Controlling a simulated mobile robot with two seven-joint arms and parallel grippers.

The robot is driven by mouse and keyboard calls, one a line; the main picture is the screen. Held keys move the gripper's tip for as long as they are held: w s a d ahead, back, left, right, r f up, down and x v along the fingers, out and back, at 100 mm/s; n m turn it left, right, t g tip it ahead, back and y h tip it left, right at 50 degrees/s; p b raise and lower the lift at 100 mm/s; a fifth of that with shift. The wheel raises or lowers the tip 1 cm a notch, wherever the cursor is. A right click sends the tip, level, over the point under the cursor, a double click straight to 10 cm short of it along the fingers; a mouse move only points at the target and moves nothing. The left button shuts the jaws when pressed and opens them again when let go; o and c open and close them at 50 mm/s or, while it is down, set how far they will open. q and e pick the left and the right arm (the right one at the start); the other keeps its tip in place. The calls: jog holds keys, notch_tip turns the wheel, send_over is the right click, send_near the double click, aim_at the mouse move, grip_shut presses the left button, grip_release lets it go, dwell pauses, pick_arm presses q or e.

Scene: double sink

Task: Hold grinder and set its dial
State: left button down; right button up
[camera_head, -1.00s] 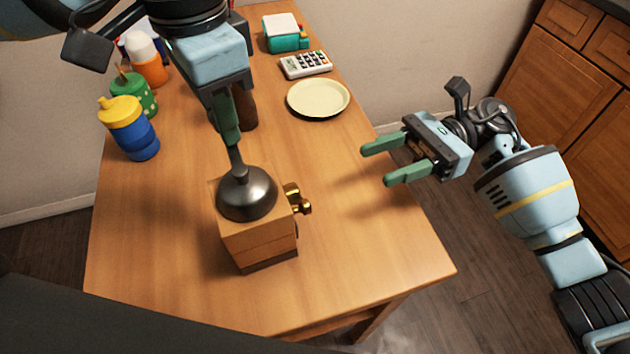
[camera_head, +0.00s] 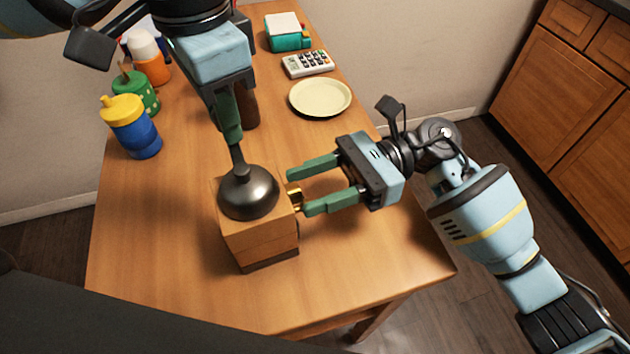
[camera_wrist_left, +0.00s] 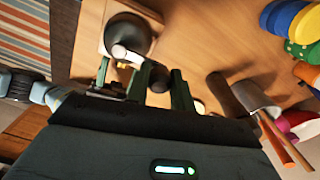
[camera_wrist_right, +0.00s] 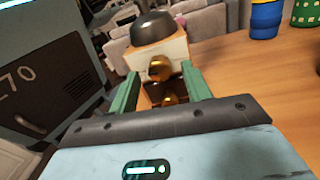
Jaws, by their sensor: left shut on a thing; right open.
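The wooden box grinder (camera_head: 258,235) stands upright on the table, with a dark metal dome (camera_head: 249,197) and crank on top. Its brass dial (camera_head: 294,197) is on the right side and also shows in the right wrist view (camera_wrist_right: 160,68). My left gripper (camera_head: 228,125) is above and behind the dome, shut on the crank's dark knob (camera_wrist_left: 158,76), seen between its fingers in the left wrist view. My right gripper (camera_head: 297,190) is open, its fingers spread on either side of the brass dial, which they partly hide in the head view.
The wooden table (camera_head: 160,260) is clear in front and left of the grinder. A blue cup with yellow lid (camera_head: 130,127), a green cup (camera_head: 135,92) and an orange bottle (camera_head: 153,68) stand at the left. A plate (camera_head: 320,97), calculator (camera_head: 307,63) and teal box (camera_head: 287,32) lie behind.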

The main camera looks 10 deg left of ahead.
jog(key=shift+c, duration=0.5)
jog(key=c, duration=0.9)
jog(key=shift+m, duration=5.2)
jog(key=o, duration=1)
